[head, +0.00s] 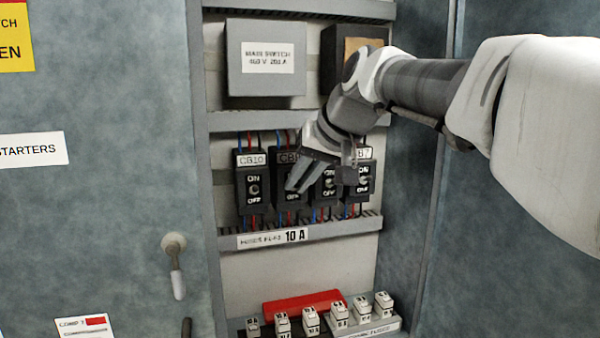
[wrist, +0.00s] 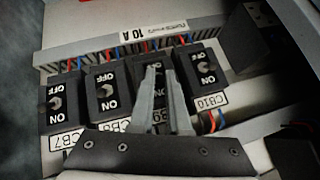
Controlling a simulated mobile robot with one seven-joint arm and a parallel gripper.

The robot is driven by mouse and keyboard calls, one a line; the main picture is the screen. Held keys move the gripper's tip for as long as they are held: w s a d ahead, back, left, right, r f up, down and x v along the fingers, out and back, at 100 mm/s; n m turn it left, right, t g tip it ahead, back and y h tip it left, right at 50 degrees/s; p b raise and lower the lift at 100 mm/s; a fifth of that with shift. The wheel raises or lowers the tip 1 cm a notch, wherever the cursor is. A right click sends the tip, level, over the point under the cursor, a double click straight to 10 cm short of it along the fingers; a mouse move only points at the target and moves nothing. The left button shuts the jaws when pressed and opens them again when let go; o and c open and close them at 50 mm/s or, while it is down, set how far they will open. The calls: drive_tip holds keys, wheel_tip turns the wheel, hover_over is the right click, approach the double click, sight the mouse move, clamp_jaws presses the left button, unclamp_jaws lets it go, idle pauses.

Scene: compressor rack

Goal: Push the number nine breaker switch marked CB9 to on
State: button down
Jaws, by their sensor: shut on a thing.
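The CB9 breaker (head: 280,174) is a black block second from the left in the breaker row, with ON at the top and OFF at the bottom. It also shows upside down in the wrist view (wrist: 139,69), its label partly covered. My gripper (head: 292,188) is at the front of CB9, fingers angled down. In the wrist view my gripper (wrist: 160,70) has both fingertips close together at the breaker's face, shut on the CB9 switch. The fingers hide the switch lever, so its position cannot be told.
CB10 (head: 252,183) stands close on the left; CB8 (head: 325,188) and CB7 (head: 364,184) stand close on the right, partly behind my gripper. A grey main switch box (head: 265,85) is above. Below are a 10 A rail (head: 345,228), a red block (head: 300,304) and several small fuses.

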idle(0.3)
drive_tip(key=c, duration=0.9)
unclamp_jaws()
drive_tip(key=v, duration=1.7)
drive_tip(key=shift+r+b, duration=0.2)
drive_tip(key=shift+b, duration=0.25)
drive_tip(key=shift+s+d, duration=0.1)
drive_tip(key=shift+d, duration=0.05)
drive_tip(key=s+d+f+h+b, duration=0.1)
drive_tip(key=s+f, duration=0.4)
drive_tip(key=f, duration=0.8)
drive_tip(key=s+d+f+m+g+h+b, duration=0.1)
drive_tip(key=s+f, duration=0.4)
drive_tip(key=f, duration=0.8)
drive_tip(key=s+d+f+h+b, duration=0.3)
drive_tip(key=s+d+f, duration=0.2)
drive_tip(key=f, duration=0.8)
drive_tip(key=shift+s+b, duration=0.35)
drive_tip(key=shift+s, duration=0.1)
